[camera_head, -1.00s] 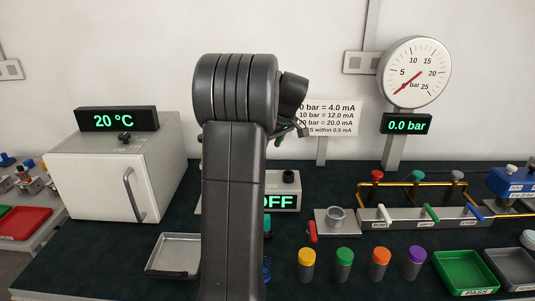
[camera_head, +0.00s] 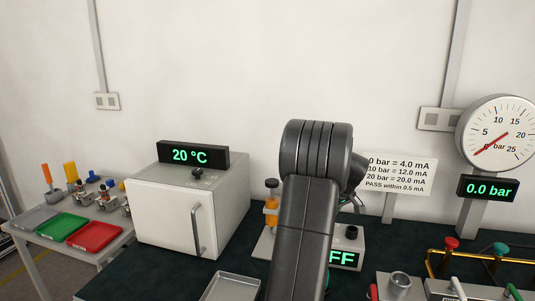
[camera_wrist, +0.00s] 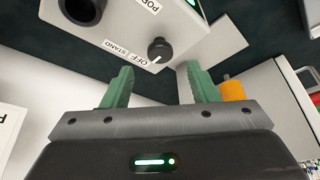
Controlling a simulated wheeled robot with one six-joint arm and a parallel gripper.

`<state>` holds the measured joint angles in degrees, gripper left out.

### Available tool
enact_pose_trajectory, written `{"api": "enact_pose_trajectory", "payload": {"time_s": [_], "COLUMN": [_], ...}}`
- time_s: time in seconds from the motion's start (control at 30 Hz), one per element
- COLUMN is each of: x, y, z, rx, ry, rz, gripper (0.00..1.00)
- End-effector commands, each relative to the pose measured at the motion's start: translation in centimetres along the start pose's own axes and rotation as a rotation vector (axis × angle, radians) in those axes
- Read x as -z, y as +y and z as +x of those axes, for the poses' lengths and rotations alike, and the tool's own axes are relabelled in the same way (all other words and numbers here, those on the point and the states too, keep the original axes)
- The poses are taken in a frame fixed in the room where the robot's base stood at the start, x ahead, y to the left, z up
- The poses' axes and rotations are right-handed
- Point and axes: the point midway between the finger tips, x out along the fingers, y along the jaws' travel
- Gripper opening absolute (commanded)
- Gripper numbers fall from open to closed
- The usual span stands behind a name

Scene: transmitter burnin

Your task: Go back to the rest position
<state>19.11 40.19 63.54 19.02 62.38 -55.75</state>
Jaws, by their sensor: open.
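My gripper (camera_wrist: 160,88) is open and empty in the wrist view, its two green fingers apart with nothing between them. Beyond the fingertips is a light grey unit with a black knob (camera_wrist: 160,50) and the printed words OFF and STAND. In the head view my own dark arm stands upright in the middle and hides most of my gripper. The unit with its green display (camera_head: 343,258), reading FF where the arm cuts it off, shows partly behind the arm. An orange and dark upright item (camera_head: 271,207) stands left of the arm.
A white oven (camera_head: 190,210) reading 20 °C stands left. A side table holds a green tray (camera_head: 62,226) and a red tray (camera_head: 94,236). A metal tray (camera_head: 232,288) lies in front. A pressure gauge (camera_head: 497,132) and a valve manifold (camera_head: 462,290) are right.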

Motion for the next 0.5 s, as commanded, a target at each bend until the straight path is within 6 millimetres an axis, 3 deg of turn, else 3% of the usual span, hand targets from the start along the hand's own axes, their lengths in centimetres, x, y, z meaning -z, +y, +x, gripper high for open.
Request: {"api": "enact_pose_trajectory", "payload": {"time_s": [0.2, 0.5], "x": [-0.1, 0.0], "y": [0.0, 0.0], "z": [3.5, 5.0], "rx": [0.002, -0.001], "ry": [-0.002, -0.001], "rz": [0.0, 0.002], "gripper": [0.54, 0.54]}}
